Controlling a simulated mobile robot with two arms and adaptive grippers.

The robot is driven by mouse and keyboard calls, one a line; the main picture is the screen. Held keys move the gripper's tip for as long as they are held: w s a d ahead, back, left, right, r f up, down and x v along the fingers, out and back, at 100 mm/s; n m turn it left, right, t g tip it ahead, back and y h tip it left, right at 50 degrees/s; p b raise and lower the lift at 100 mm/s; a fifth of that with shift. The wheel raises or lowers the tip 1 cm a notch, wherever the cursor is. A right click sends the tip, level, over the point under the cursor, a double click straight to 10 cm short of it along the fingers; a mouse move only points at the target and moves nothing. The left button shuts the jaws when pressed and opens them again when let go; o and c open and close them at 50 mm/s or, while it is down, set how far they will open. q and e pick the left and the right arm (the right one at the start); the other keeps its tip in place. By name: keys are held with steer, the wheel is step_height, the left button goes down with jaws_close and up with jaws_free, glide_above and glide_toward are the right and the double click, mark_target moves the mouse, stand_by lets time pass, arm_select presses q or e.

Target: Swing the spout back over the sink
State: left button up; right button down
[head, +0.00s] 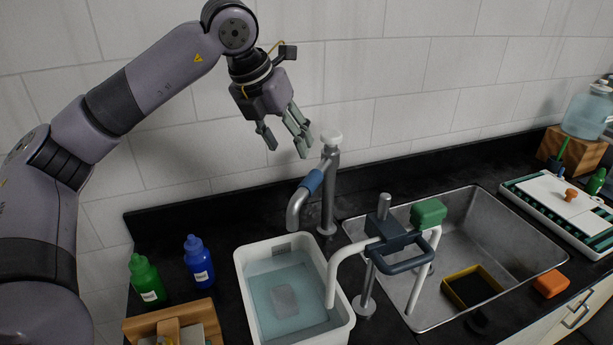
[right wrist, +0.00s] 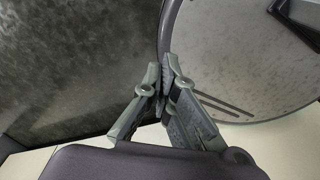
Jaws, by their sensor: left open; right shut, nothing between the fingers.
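The grey tap (head: 328,195) stands upright on the counter behind the tub and has a white knob on top. Its spout (head: 297,208), with a blue sleeve (head: 312,181), points left and forward. The spout's end shows near the back rim of the white tub, not over the sink. The metal sink (head: 480,225) is to the right. My left gripper (head: 287,143) is open and empty, above and left of the tap, with its fingers pointing down and apart from it. My right gripper (right wrist: 163,75) shows only in the right wrist view, shut and empty.
The white tub (head: 342,318) holds water and a grey block. A grey stand (head: 384,205) with a blue handle, white curved tubes and a green block (head: 428,212) stands between tub and sink. Green (head: 146,280) and blue (head: 198,264) bottles stand left. A yellow-rimmed tray (head: 468,272) lies in the sink.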

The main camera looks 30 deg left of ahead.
mark_target(306, 180)
arm_select(q)
steer(key=p+x, duration=0.1)
steer(key=x, duration=0.7)
steer(key=shift+w+a+p, duration=0.1)
steer(key=shift+w+p, duration=0.05)
steer(key=shift+p, duration=0.25)
steer(key=p+x, duration=0.1)
steer(key=x, duration=0.3)
steer(key=shift+r, duration=0.1)
steer(key=shift+x, duration=0.75)
arm_select(e)
steer(key=r, duration=0.1)
steer(key=w+r, duration=0.1)
steer(key=a+r, duration=0.1)
steer(key=shift+w+r, duration=0.15)
steer(key=shift+w, duration=0.15)
arm_select(q)
steer(key=shift+c, duration=0.4)
arm_select(e)
steer(key=shift+d, duration=0.1)
arm_select(q)
steer(key=shift+c, duration=1.3)
jaws_close()
arm_select(e)
steer(key=shift+w+d, duration=0.15)
